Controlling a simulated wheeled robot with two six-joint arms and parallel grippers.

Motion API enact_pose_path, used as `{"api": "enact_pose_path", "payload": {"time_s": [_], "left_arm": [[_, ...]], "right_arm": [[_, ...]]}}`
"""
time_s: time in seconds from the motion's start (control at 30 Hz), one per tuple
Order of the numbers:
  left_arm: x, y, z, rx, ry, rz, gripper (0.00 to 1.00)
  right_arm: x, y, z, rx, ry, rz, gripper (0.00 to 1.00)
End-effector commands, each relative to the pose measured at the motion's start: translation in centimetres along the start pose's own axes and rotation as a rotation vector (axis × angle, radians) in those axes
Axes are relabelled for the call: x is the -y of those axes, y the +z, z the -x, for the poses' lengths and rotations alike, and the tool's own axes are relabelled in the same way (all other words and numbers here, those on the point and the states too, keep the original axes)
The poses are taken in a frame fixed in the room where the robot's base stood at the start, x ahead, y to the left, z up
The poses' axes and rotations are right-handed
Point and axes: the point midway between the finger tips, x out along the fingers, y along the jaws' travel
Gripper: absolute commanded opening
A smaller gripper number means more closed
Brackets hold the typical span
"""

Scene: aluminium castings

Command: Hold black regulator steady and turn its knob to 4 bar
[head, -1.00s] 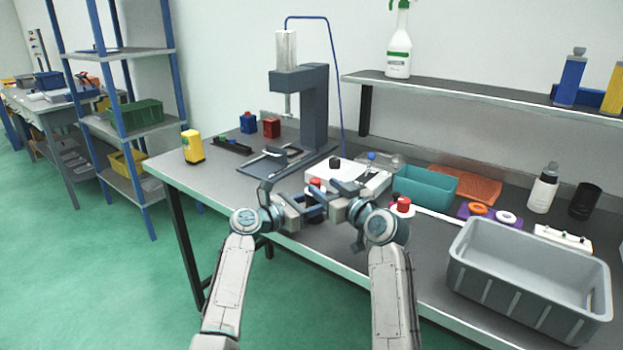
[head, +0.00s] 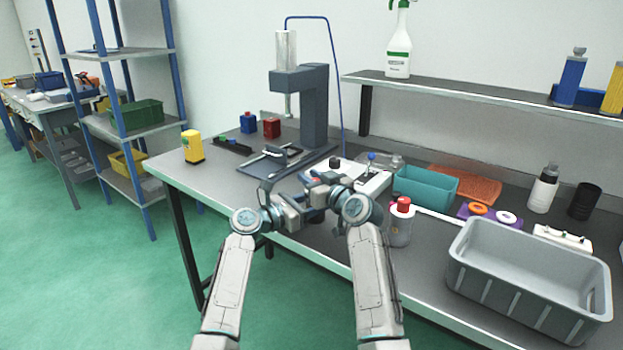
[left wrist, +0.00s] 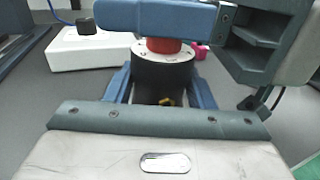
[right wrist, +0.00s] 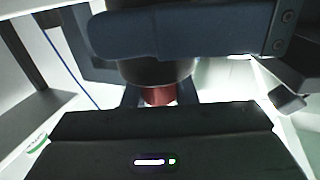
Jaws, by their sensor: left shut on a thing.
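The black regulator (left wrist: 163,80) stands upright in the left wrist view, with a pale ring on top and a red knob (left wrist: 165,45). My left gripper (head: 314,214) is shut on its body, with one blue finger on each side. My right gripper (head: 322,182) is above it, and its blue finger covers the top of the knob in the left wrist view. In the right wrist view the red knob (right wrist: 159,94) lies between my right fingertips; whether they touch it is unclear. The scale marks are too small to read. In the head view the grippers mostly hide the regulator.
A press (head: 314,105) stands at the back.

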Motion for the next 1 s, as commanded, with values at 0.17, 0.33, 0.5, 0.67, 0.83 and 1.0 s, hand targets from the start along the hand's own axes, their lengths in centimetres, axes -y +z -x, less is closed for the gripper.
{"api": "enact_pose_path", "payload": {"time_s": [0.17, 0.33, 0.5, 0.67, 0.83, 1.0], "left_arm": [[0.00, -0.02, 0.01, 0.000, 0.000, 0.000, 0.18], [0.01, -0.02, 0.02, 0.000, -0.001, -0.001, 0.18], [0.03, -0.01, 0.02, 0.000, -0.001, -0.001, 0.18], [0.03, 0.00, 0.01, 0.000, -0.001, 0.000, 0.18], [0.04, 0.01, 0.01, 0.000, -0.001, 0.000, 0.18], [0.03, 0.01, 0.00, 0.000, -0.001, 0.000, 0.18]], "right_arm": [[-0.02, 0.03, 0.00, 0.000, 0.008, 0.000, 0.02], [-0.04, 0.13, -0.07, 0.003, 0.072, -0.001, 0.02], [-0.22, 0.12, -0.01, 0.002, 0.127, 0.000, 0.02], [-0.27, 0.09, 0.01, 0.001, 0.137, 0.001, 0.02], [-0.28, 0.08, 0.01, 0.001, 0.136, 0.001, 0.02], [-0.28, 0.07, 0.01, 0.001, 0.136, 0.001, 0.47]]}}
